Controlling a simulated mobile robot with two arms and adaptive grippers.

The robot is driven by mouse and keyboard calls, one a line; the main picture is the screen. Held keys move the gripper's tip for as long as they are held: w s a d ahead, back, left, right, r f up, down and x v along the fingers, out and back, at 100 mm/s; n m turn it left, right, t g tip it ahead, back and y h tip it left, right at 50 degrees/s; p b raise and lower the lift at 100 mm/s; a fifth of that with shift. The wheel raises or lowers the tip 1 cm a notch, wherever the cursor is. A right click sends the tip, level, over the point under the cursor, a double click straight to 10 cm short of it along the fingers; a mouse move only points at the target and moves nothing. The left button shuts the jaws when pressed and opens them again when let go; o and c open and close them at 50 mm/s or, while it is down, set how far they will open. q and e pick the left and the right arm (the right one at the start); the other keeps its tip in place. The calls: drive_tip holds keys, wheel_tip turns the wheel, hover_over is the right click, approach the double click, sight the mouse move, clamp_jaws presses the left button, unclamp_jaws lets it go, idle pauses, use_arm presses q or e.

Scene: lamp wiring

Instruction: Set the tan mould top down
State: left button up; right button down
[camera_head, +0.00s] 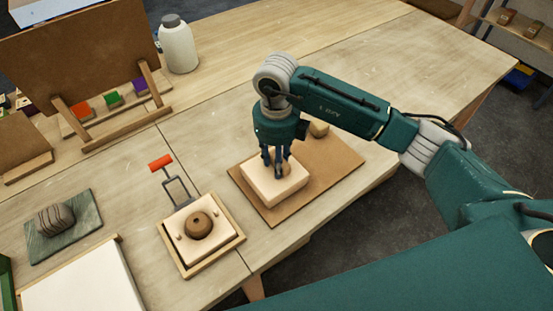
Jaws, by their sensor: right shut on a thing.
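The tan mould top (270,190) is a pale, rounded block with a brownish round part on its upper face. It is over the brown board (335,160), at the right of the table. My right gripper (277,172) points down and is shut on that upper part, which its fingers partly hide. I cannot tell whether the block touches the board or hangs just above it. My left gripper is not in view.
A small tan piece (319,129) is on the board's far side. A dark striped lump (55,219) sits on a slate far left.

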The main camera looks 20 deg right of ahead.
drive_tip(key=shift+f, duration=0.1)
drive_tip(key=c, duration=1.3)
unclamp_jaws()
drive_tip(key=shift+o, duration=0.2)
drive_tip(key=shift+r, duration=0.25)
wheel_tip(320, 180, up, 12)
drive_tip(key=b, duration=0.2)
drive_tip(key=shift+b, duration=0.4)
